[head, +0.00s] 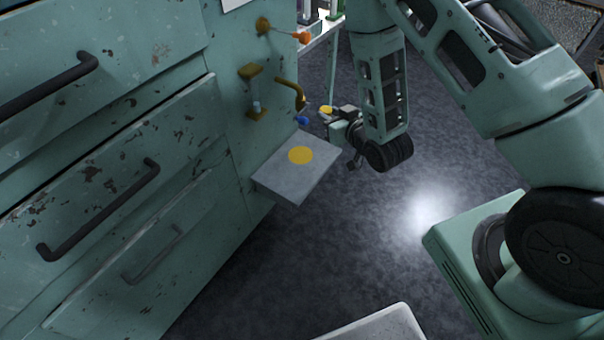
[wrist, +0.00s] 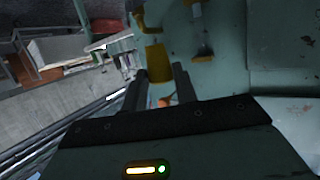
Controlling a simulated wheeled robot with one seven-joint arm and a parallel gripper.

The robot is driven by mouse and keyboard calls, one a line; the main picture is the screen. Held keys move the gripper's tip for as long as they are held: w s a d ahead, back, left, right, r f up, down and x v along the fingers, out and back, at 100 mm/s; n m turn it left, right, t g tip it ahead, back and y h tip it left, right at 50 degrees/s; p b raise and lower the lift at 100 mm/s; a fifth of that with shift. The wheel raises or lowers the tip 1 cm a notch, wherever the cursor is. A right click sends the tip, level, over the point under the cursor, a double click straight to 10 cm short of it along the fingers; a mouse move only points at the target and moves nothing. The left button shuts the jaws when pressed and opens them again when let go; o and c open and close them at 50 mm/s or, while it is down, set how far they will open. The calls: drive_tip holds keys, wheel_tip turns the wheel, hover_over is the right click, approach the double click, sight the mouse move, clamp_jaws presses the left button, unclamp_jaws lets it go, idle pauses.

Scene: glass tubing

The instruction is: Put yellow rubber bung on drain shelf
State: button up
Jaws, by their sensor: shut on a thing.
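The yellow rubber bung (head: 326,109) shows as a small yellow patch at the tip of my gripper (head: 331,114) in the head view. My gripper is shut on it and holds it up beside the cabinet front. The drain shelf (head: 279,180) is a grey slab jutting from the cabinet, below and left of my gripper. A flat yellow disc (head: 300,155) marks its top.
A curved brass pipe (head: 291,92) with a blue tip (head: 301,120) sticks out above the shelf. A brass bracket (head: 251,90) and an orange-tipped brass fitting (head: 298,37) are on the same cabinet wall. Drawer handles (head: 100,208) protrude at left.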

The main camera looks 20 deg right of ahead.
drive_tip(key=w+a+f+n+g+y+b, duration=0.1)
drive_tip(key=w+a+f+n+y+b, duration=0.15)
drive_tip(key=f+b, duration=0.7)
drive_tip(key=w+a+f+n+g+y+b, duration=0.1)
drive_tip(key=w+a+f+n+y+b, duration=0.2)
drive_tip(key=f+b, duration=0.7)
drive_tip(key=n+g+y+b, duration=0.2)
drive_tip(key=y+b, duration=0.1)
drive_tip(key=b, duration=2)
hover_over(288, 177)
drive_tip(key=s+d, duration=0.1)
drive_tip(key=s, duration=0.5)
wheel_tip(288, 177, down, 8)
drive_tip(key=f+b, duration=0.2)
drive_tip(key=f, duration=0.1)
drive_tip(key=f+b, duration=0.2)
drive_tip(key=f, duration=0.1)
drive_tip(key=f+b, duration=0.3)
drive_tip(key=f, duration=0.1)
drive_tip(key=shift+w+d+f, duration=0.1)
drive_tip(key=shift+w+d, duration=0.1)
drive_tip(key=shift+w, duration=0.05)
drive_tip(key=o, duration=0.9)
drive_tip(key=shift+o, duration=0.2)
